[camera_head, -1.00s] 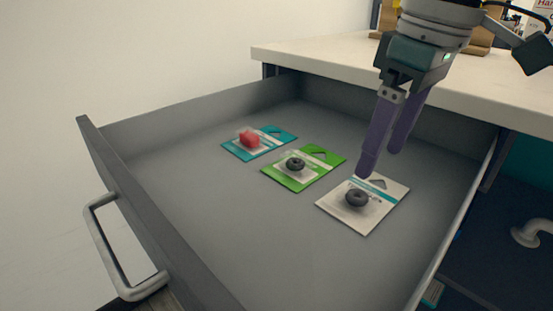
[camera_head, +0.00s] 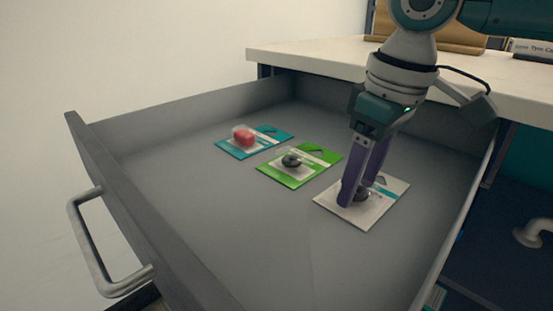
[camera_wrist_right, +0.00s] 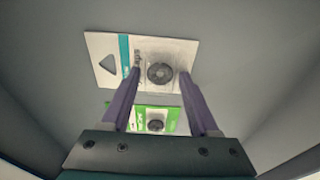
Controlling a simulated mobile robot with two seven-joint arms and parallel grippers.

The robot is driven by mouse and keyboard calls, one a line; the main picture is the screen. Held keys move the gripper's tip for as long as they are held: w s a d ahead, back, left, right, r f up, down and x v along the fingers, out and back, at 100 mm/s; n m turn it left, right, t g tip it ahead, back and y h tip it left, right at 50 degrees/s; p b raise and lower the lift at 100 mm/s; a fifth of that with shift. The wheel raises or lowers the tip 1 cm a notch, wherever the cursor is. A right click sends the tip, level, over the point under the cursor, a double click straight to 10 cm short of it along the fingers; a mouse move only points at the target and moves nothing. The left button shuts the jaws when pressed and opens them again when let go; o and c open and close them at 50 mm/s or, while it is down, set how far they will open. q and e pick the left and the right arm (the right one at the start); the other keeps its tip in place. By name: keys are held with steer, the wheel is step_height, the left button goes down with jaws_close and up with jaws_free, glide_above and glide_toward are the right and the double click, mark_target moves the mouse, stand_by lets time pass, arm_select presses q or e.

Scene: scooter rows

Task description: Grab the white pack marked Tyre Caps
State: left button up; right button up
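The white pack (camera_head: 385,206) lies flat at the right of the open drawer. It has a teal stripe, a hang hole and a clear blister with a dark ring in it; its lettering is too small to read. It also shows in the right wrist view (camera_wrist_right: 176,50). My right gripper (camera_head: 359,192) points down over this pack, with its purple fingers apart on either side of the blister. In the wrist view the fingertips (camera_wrist_right: 160,73) flank the ring with gaps visible. I cannot tell whether they touch the card. My left gripper is not in view.
A green pack (camera_head: 292,166) with a dark part lies left of the white one, and a teal pack (camera_head: 268,140) with a red part lies farther left. Drawer walls (camera_head: 150,215) surround them. The white worktop (camera_head: 320,58) overhangs the back. The drawer's front-left floor is bare.

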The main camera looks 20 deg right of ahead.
jaws_close()
stand_by(0.3)
steer(key=shift+r, duration=0.1)
